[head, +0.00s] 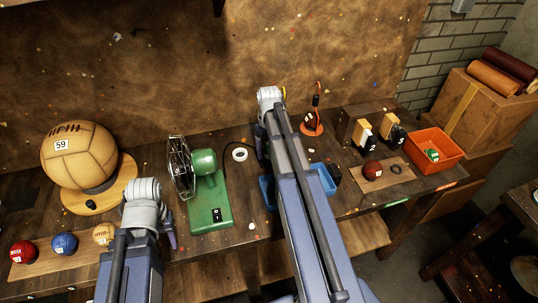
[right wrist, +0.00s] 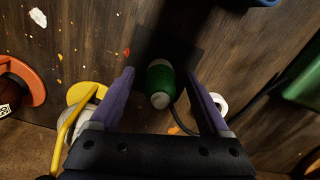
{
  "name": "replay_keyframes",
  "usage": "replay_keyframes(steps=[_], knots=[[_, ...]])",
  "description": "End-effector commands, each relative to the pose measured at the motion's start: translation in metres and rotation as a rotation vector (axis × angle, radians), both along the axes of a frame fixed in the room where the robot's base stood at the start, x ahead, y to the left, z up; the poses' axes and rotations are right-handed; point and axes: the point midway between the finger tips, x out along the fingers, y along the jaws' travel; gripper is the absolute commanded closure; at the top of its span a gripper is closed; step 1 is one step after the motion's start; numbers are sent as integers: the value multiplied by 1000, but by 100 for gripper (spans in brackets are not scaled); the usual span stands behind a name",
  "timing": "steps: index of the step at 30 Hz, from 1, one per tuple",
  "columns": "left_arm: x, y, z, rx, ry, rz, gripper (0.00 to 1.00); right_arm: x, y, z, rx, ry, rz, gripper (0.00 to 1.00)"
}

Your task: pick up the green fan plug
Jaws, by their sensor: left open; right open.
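The green fan plug (right wrist: 160,82), a green ribbed body with pale ends, lies on the dark bench top in the right wrist view, with a black cable beside it. My right gripper (right wrist: 160,77) is open, with one purple finger on either side of the plug; I cannot tell whether they touch it. In the head view my right arm hides the plug. The green fan (head: 212,200) stands at the middle of the bench with its cable running behind it. My left gripper (head: 169,236) is open at the bench front, left of the fan, and partly hidden by its wrist.
A white tape roll (head: 240,155) lies right of the fan. A blue tray (head: 326,178) sits partly behind my right arm. A large ball (head: 78,155) on a wooden stand is at left, small balls in front. An orange bin (head: 450,160) is at right.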

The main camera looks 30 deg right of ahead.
Motion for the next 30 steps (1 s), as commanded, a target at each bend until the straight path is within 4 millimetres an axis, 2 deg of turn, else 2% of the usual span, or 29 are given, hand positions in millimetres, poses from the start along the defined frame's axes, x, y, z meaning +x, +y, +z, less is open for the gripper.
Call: replay_keyframes(steps=[4,25,30], knots=[[0,0,1,0,0,0,50,0,0,1,0,0,0,20],[0,0,1,0,0,0,50,0,0,1,0,0,0,99],[0,0,1,0,0,0,50,0,0,1,0,0,0,100]])
